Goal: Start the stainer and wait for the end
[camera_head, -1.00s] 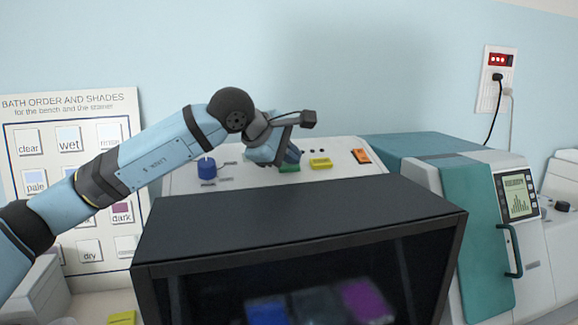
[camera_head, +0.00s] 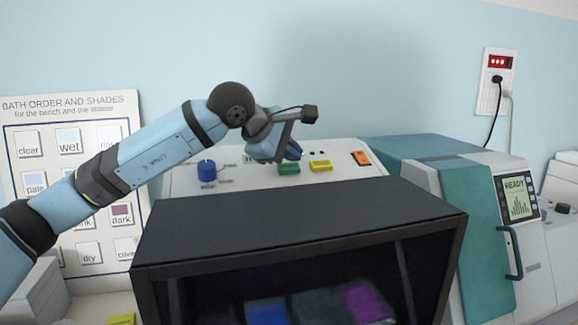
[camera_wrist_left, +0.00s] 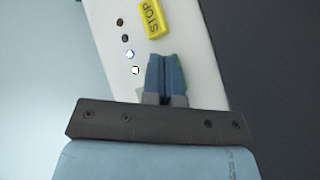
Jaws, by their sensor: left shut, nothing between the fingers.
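The stainer's white control panel (camera_head: 335,160) stands behind its dark hood (camera_head: 300,215). It carries a blue knob (camera_head: 207,170), a green button (camera_head: 289,168), a yellow button (camera_head: 320,166) and an orange switch (camera_head: 361,158). The yellow button reads STOP in the left wrist view (camera_wrist_left: 152,18). My left gripper (camera_head: 293,150) is shut and empty, just above the green button. In the left wrist view its fingers (camera_wrist_left: 166,65) hide nearly all of the green button. Small indicator dots (camera_wrist_left: 130,54) line the panel there, and some look bright. My right gripper is not in view.
Blue, dark and purple baths (camera_head: 267,312) show inside the hood. A teal machine (camera_head: 480,240) with a READY screen (camera_head: 517,197) stands right. A wall outlet (camera_head: 497,80) with a red display is above it. A bath chart (camera_head: 75,150) stands left.

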